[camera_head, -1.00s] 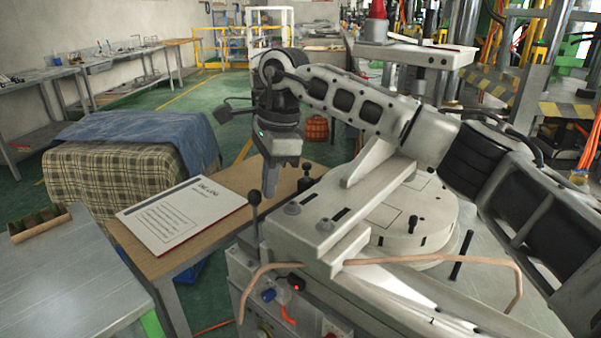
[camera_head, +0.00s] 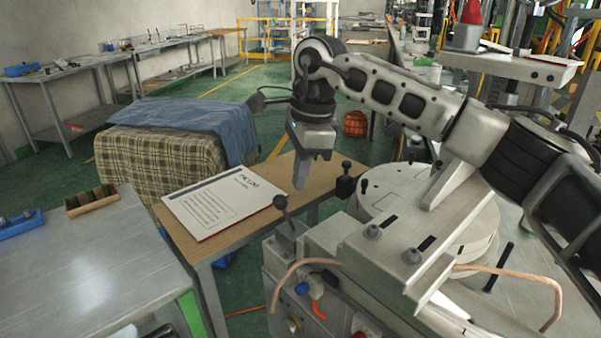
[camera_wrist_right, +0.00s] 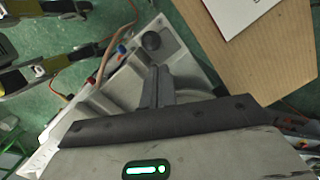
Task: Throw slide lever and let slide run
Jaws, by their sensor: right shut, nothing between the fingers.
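The machine (camera_head: 330,250) is a pale grey bench unit with a round table on top. In the right wrist view the black knob (camera_wrist_right: 152,41) lies just beyond the fingertips. My right gripper (camera_head: 301,186) points down near the knob, slightly right of it in the head view, with its fingers shut and empty. The closed fingers (camera_wrist_right: 160,70) also show in the right wrist view. A gap shows between fingers and knob; depth is hard to judge. My left gripper is not seen.
A second black knob (camera_head: 346,168) stands behind. A bent copper-coloured tube (camera_head: 525,275) runs along the machine's front. A wooden table (camera_head: 240,235) with a printed sheet (camera_head: 222,200) is to the left, beside a metal bench (camera_head: 90,270). A plaid-covered block (camera_head: 160,155) stands behind.

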